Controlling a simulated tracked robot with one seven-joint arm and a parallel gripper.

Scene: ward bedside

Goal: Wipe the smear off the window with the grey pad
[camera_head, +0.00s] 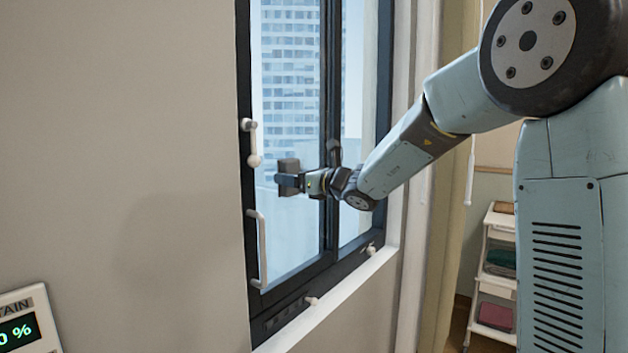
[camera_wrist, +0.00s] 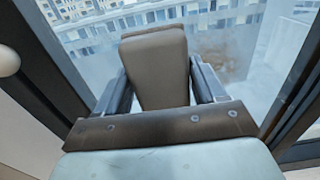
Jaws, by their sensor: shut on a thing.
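The grey pad (camera_wrist: 157,70) is held between the two fingers of my gripper (camera_wrist: 160,85) in the wrist view. In the head view, my gripper (camera_head: 288,182) holds the pad (camera_head: 289,166) in front of the left pane of the window (camera_head: 290,225). I cannot tell whether the pad touches the glass. A brownish smear (camera_wrist: 232,60) shows on the glass to the right of the pad in the wrist view. Part of it may be hidden behind the pad and the right finger. I cannot make out the smear in the head view.
The dark window frame (camera_head: 246,180) has white handles (camera_head: 262,245) on its left side. A white sill (camera_head: 330,300) runs below. A wall display (camera_head: 25,325) is at the lower left. A shelf cart (camera_head: 497,265) stands at the right behind my arm.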

